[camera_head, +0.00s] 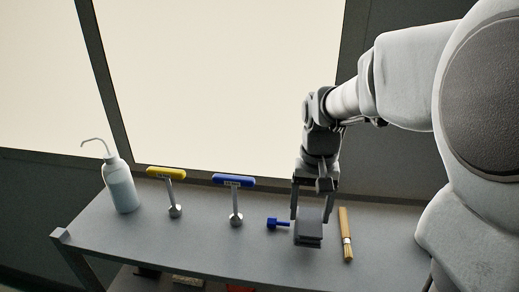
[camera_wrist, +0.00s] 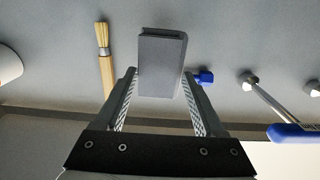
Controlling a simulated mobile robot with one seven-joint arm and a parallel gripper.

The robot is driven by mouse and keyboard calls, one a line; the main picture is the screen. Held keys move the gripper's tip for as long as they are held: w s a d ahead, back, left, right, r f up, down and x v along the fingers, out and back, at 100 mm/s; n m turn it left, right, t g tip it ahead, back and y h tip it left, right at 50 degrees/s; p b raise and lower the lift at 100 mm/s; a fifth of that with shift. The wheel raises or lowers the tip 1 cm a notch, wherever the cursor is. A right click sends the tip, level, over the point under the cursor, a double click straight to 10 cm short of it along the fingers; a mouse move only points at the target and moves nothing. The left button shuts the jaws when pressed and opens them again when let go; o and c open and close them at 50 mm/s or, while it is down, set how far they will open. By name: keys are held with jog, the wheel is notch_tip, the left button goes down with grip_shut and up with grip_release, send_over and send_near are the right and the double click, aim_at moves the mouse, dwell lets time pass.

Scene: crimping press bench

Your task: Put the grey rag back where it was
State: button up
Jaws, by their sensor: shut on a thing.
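The grey rag, a folded grey block (camera_head: 308,233), is between the fingers of my gripper (camera_head: 312,215) in the head view. In the wrist view the rag (camera_wrist: 162,62) sits between the fingertips of my gripper (camera_wrist: 160,82), which is shut on it. The rag is over the grey bench top (camera_head: 200,245). I cannot tell whether its underside touches the bench.
A brush with a wooden handle (camera_head: 346,235) lies close right of the rag. A small blue part (camera_head: 277,224) lies close left. Further left stand a blue-handled tool (camera_head: 234,195), a yellow-handled tool (camera_head: 170,185) and a wash bottle (camera_head: 121,186). The front left bench is clear.

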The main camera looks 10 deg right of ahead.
aim_at(309, 219)
jog(key=shift+f, duration=1.45)
jog(key=shift+f, duration=0.2)
jog(key=o, duration=1.4)
jog(key=shift+r, duration=0.1)
